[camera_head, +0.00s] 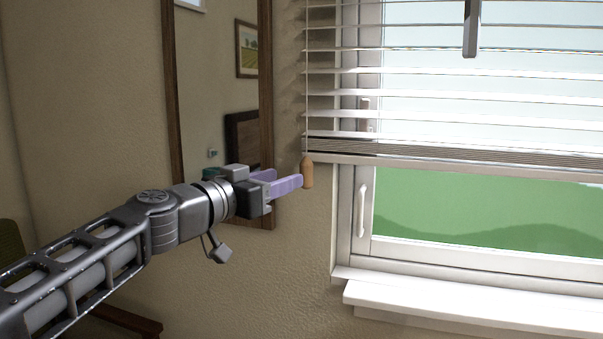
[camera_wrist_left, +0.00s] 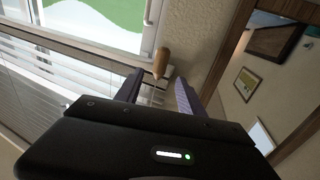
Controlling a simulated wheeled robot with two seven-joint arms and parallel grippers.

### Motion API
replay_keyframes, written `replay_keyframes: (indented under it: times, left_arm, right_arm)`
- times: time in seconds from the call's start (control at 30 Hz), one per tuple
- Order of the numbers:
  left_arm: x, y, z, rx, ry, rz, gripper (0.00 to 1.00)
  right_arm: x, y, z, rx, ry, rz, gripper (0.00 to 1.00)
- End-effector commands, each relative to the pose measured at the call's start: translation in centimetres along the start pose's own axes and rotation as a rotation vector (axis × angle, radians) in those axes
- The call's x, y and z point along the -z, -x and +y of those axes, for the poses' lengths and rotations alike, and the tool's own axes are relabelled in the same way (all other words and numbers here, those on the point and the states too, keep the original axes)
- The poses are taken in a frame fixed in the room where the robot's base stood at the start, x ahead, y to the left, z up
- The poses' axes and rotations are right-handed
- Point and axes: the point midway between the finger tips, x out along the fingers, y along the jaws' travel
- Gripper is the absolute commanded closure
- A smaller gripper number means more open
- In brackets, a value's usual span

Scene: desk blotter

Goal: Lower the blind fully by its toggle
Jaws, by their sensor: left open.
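The toggle (camera_head: 308,172) is a small tan wooden piece hanging on a thin cord at the left side of the blind. The white slatted blind (camera_head: 450,92) covers the upper part of the window, its bottom rail a little above the toggle's level. My left gripper (camera_head: 300,182) is open, with its purple fingers pointing at the toggle. In the left wrist view the toggle (camera_wrist_left: 161,62) shows between and just beyond the fingertips (camera_wrist_left: 157,76); I cannot tell whether they touch it. My right gripper is not in view.
A window (camera_head: 480,215) with a white frame and handle stands right of the toggle, above a white sill (camera_head: 450,305). A wood-framed mirror (camera_head: 220,90) hangs on the wall behind my left gripper. A grey bar (camera_head: 471,28) hangs before the blind.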

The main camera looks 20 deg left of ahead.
Motion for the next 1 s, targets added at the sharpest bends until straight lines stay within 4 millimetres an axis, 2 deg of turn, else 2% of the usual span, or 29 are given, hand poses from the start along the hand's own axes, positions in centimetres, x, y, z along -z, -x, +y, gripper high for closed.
replay_keyframes:
  times: [0.4, 0.5, 0.83, 1.0]
  left_arm:
    - [0.1, -5.9, 0.1, -0.002, 0.003, -0.003, 0.54]
    - [0.0, -6.8, 0.0, 0.0, 0.001, -0.002, 0.54]
    - [-0.1, -7.3, 0.0, 0.0, 0.001, -0.001, 0.54]
    - [-0.1, -7.3, 0.0, 0.0, 0.001, -0.001, 0.67]
  right_arm:
    - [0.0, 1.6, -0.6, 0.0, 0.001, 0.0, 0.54]
    - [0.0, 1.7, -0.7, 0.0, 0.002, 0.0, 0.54]
    - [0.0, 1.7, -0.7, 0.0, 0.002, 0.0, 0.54]
    - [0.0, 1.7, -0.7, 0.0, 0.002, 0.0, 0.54]
